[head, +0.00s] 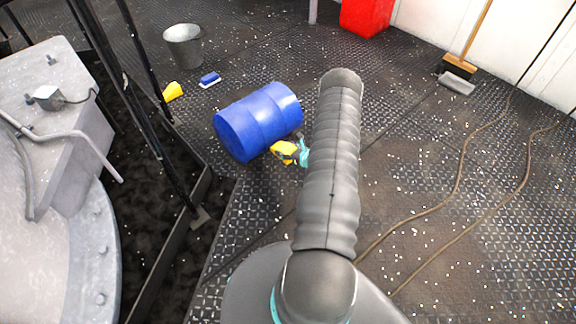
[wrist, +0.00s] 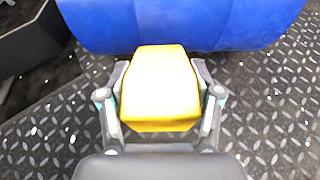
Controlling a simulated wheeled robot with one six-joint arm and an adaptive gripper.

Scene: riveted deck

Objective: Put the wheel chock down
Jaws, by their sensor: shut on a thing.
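A yellow wheel chock (head: 284,150) is at the near right side of the blue barrel in the head view. In the wrist view the chock (wrist: 160,88) sits between the two fingers of my gripper (wrist: 161,97), which is shut on it. My gripper (head: 292,152) is partly hidden behind my arm in the head view. The blue barrel (head: 258,118) lies on its side on the deck, and its lower side (wrist: 180,22) fills the top of the wrist view. The chock is close to the barrel; I cannot tell whether they touch.
Another yellow chock (head: 173,91) lies beyond the barrel, near a blue brush (head: 210,79) and a grey bucket (head: 184,46). A dark railing and pit edge (head: 190,205) run along the left. Brown hoses (head: 462,170) cross the deck on the right, near a broom (head: 459,63).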

